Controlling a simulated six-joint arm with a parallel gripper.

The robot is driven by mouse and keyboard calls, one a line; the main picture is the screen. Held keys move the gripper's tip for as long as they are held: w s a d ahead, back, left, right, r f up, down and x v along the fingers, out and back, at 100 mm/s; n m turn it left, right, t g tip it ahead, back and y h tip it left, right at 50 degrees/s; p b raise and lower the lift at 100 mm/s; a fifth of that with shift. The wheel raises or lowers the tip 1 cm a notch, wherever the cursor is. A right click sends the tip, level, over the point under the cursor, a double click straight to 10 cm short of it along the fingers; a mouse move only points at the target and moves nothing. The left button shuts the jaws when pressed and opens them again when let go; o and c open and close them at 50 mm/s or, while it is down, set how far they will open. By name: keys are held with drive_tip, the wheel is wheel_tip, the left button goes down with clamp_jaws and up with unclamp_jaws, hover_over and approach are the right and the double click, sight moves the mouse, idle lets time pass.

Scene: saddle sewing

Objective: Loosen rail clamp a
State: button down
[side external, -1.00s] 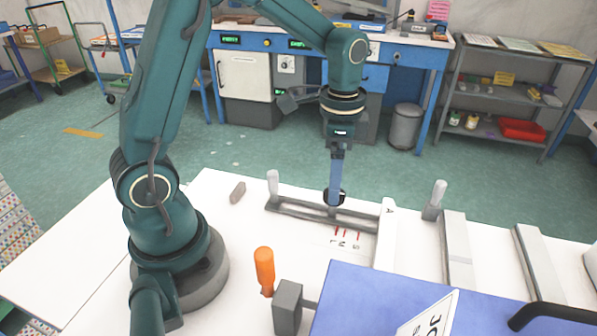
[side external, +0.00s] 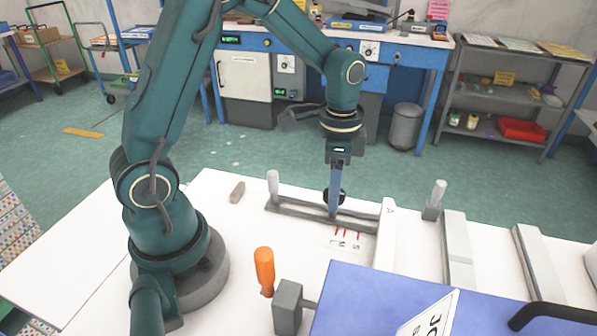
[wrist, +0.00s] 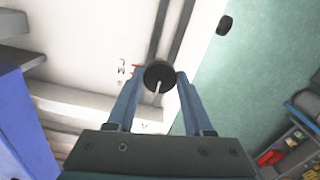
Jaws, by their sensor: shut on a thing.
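A black knob (side external: 335,196) sits on the slotted grey rail (side external: 290,209) near the tall white block marked A (side external: 385,235). I take this knob to be rail clamp a; no label on it is readable. My gripper (side external: 334,208) points down over the rail and is shut on the knob. In the wrist view, the round black knob (wrist: 159,75) lies between the tips of my two blue fingers (wrist: 157,82). A pale thin bar or slot shows across its face. The knob's lower part and its seat on the rail are hidden.
Letters and red marks (side external: 345,238) lie in front of the rail. Pale-topped posts stand at the rail's left end (side external: 273,185) and farther right (side external: 435,200). An orange-handled tool (side external: 264,268) and a blue box (side external: 400,295) are nearer.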

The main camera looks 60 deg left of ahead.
drive_tip(key=n, duration=0.4)
drive_tip(key=shift+n, duration=0.4)
drive_tip(key=n, duration=1)
drive_tip(key=shift+d+n, duration=0.1)
drive_tip(key=shift+n, duration=0.3)
drive_tip(key=n, duration=0.4)
drive_tip(key=shift+n, duration=0.4)
drive_tip(key=shift+c, duration=1.4)
unclamp_jaws()
